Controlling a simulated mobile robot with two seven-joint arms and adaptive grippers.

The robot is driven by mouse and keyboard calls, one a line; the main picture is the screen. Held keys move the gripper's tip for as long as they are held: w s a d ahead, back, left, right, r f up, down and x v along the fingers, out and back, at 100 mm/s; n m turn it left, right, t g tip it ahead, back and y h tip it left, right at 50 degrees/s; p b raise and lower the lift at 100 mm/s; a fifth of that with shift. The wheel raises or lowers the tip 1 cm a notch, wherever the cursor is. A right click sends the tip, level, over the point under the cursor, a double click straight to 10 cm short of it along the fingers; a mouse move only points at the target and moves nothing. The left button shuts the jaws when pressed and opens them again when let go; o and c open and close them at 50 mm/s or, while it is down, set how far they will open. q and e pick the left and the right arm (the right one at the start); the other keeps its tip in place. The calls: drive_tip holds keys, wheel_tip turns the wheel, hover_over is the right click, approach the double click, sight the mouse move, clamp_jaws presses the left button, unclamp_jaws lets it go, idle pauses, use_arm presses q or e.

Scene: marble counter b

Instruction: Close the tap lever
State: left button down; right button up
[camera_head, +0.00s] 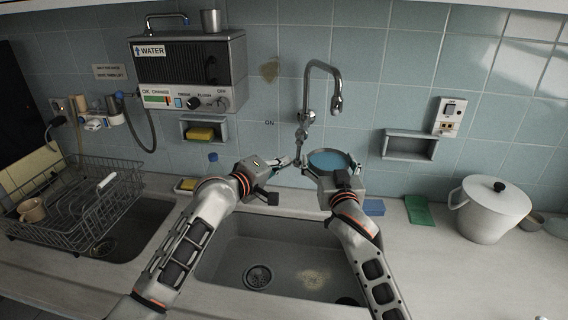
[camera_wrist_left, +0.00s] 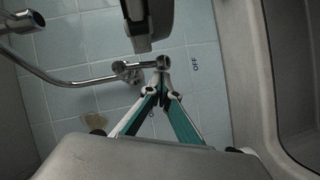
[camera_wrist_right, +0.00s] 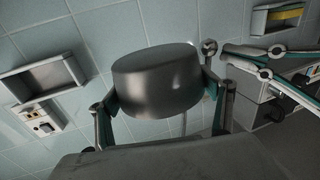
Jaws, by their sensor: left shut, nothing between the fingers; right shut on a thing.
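The chrome tap (camera_head: 322,75) stands against the tiled wall behind the sink, its curved spout pointing down. It also shows in the left wrist view (camera_wrist_left: 75,82), with a round valve end (camera_wrist_left: 150,66) near the fingertips. My left gripper (camera_head: 286,162) is shut and empty, beside the tap's lower part; its tips (camera_wrist_left: 162,80) overlap the valve end in the left wrist view, and I cannot tell whether they touch. The lever is not clearly distinguishable. My right gripper (camera_wrist_right: 162,100) is shut on a metal pot (camera_wrist_right: 158,80), which holds blue liquid (camera_head: 332,162) below the spout.
"ON" and "OFF" (camera_wrist_left: 195,64) labels are on the wall. The sink basin (camera_head: 225,262) lies below both arms. A dish rack (camera_head: 85,215) stands at left, a white lidded pot (camera_head: 490,212) at right. A water heater (camera_head: 188,72) hangs above left.

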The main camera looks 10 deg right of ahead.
use_arm(q)
drive_tip(key=shift+d, duration=0.15)
use_arm(e)
drive_tip(key=shift+r, duration=0.1)
use_arm(q)
drive_tip(key=shift+s+d+f+n+h, duration=0.15)
drive_tip(key=shift+d+f+n+h, duration=0.15)
drive_tip(key=shift+d+n, duration=0.15)
use_arm(e)
drive_tip(key=shift+a, duration=0.1)
use_arm(q)
drive_tip(key=shift+d, duration=0.1)
drive_tip(key=w+a+v, duration=0.2)
drive_tip(key=v, duration=1.1)
drive_tip(key=shift+r, duration=0.35)
